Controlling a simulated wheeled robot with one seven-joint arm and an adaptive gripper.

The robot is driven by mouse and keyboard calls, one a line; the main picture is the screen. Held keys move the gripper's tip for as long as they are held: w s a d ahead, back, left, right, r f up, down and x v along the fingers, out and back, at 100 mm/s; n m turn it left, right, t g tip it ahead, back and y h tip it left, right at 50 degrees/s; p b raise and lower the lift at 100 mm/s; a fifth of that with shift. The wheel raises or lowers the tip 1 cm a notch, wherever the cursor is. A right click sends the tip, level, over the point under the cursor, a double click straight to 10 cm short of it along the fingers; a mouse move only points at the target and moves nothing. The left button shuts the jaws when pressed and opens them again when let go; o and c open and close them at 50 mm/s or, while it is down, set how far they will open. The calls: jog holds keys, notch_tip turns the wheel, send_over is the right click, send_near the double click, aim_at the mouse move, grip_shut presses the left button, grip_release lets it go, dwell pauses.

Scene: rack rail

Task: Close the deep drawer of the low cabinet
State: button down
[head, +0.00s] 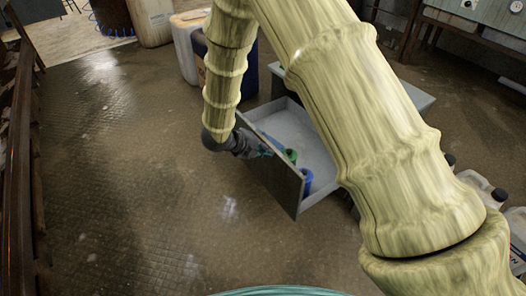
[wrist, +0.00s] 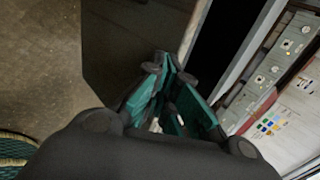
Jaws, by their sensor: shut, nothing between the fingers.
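The deep drawer (head: 308,152) of the low cabinet (head: 416,97) stands open in the head view, pulled out toward the lower left. Its dark front panel (head: 282,181) faces me. A green item (head: 290,155) and a blue item (head: 307,180) lie inside just behind the front. My gripper (head: 262,150) is at the upper left part of the drawer front, close to its top edge. In the wrist view my gripper (wrist: 172,72) has its teal fingers shut and empty, beside the dark panel (wrist: 125,35). I cannot tell whether they touch it. My arm hides much of the cabinet.
Large canisters (head: 188,45) stand behind my arm at the back. Pale jugs (head: 478,186) stand to the right of my arm. A bench with equipment (head: 490,25) is at the upper right. The brown floor (head: 130,170) to the left of the drawer is clear.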

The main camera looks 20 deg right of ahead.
jog(key=shift+d, duration=0.15)
jog(key=w+d+p, duration=0.3)
jog(key=w+d, duration=0.1)
jog(key=d, duration=0.8)
jog(key=w+d+p, duration=0.3)
jog(key=w+d, duration=0.2)
jog(key=d, duration=0.8)
jog(key=shift+d, duration=0.25)
jog(key=shift+s+a, duration=0.1)
jog(key=shift+a, duration=0.05)
